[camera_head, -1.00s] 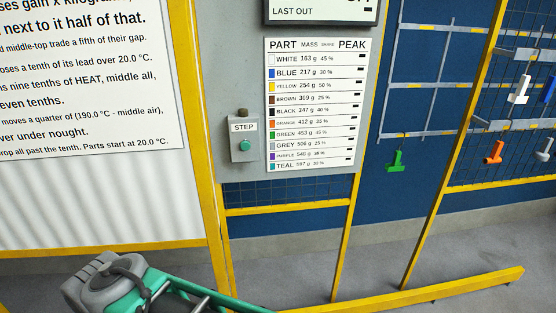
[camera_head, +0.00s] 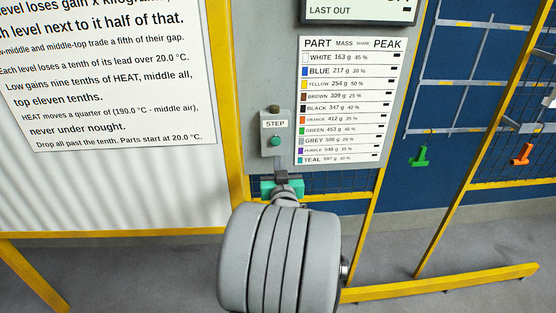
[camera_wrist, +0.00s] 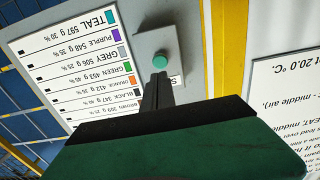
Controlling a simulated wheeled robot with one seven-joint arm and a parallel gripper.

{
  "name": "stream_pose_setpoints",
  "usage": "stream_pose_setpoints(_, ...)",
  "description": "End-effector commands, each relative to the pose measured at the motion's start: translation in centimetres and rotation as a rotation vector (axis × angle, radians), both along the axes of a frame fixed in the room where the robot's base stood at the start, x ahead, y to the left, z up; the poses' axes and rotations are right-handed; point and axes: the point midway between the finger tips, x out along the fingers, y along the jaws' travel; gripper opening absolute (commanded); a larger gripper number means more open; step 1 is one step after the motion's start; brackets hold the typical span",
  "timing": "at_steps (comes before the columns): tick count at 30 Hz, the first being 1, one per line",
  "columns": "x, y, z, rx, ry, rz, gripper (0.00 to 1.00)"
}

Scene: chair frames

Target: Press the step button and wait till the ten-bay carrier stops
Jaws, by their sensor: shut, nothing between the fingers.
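The step button (camera_head: 275,141) is a small green round button on a grey box under a STEP label (camera_head: 275,124), on the grey panel. In the wrist view the green button (camera_wrist: 160,62) shows just beyond the fingertips. My gripper (camera_head: 281,174) is shut and empty, just below the button box in the head view; in the wrist view its dark fingers (camera_wrist: 158,80) point at the button and cover part of the STEP label. I cannot tell whether they touch it. Part of the carrier shows as a rack with a green part (camera_head: 419,156) and an orange part (camera_head: 521,154) hanging.
A part list (camera_head: 340,100) with masses and peaks is right of the button, under a LAST OUT display (camera_head: 358,10). A white text board (camera_head: 100,80) stands to the left. Yellow frame posts (camera_head: 495,140) and a low yellow rail (camera_head: 440,284) stand at right.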

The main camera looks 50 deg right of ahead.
Motion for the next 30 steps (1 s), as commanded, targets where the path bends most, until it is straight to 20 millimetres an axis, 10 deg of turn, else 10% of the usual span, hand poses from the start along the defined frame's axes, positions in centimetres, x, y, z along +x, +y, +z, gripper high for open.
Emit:
stream_pose_setpoints(15, 4.6, -5.2, -0.3, -0.004, -0.003, 0.001, 0.00)
stream_pose_setpoints(30, 5.4, -6.1, 0.0, -0.002, -0.002, 0.000, 0.00)
